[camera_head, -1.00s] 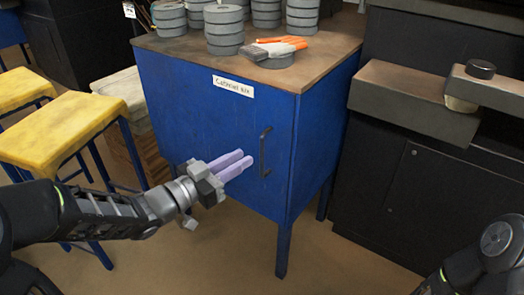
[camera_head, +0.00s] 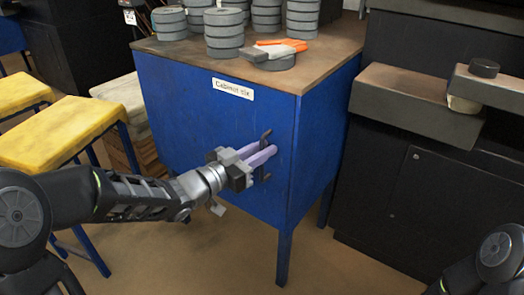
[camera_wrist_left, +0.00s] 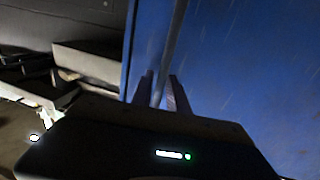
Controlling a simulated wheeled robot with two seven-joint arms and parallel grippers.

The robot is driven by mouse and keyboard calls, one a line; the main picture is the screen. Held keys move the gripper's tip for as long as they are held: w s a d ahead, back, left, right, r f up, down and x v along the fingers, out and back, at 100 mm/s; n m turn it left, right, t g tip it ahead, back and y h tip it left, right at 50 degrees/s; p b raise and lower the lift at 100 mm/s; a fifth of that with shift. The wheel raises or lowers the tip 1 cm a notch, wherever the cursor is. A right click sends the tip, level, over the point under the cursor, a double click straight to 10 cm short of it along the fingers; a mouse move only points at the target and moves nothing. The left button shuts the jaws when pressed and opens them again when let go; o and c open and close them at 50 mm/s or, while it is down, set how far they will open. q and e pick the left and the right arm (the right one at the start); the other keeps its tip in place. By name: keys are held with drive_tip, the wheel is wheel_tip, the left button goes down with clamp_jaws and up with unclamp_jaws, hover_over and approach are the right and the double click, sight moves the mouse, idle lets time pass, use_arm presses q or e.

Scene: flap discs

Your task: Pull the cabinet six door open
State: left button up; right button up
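The blue cabinet (camera_head: 190,100) carries a white label (camera_head: 233,89) reading "Cabinet six". Its front door is shut, with a dark upright bar handle (camera_head: 266,177) near the door's right edge. My left gripper (camera_head: 261,154) is at the handle, its two pale purple fingers apart. In the left wrist view the fingers (camera_wrist_left: 161,92) stand on either side of the dark handle bar (camera_wrist_left: 174,40), with small gaps showing. Part of the handle is hidden behind the fingers in the head view. My right gripper is out of view; only part of that arm shows at lower right.
Yellow stools (camera_head: 66,132) stand at left. A dark bench unit (camera_head: 415,190) stands at right. The floor before the cabinet is clear.

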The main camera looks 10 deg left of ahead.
use_arm(q)
drive_tip(key=shift+c, duration=0.4)
clamp_jaws()
idle(0.9)
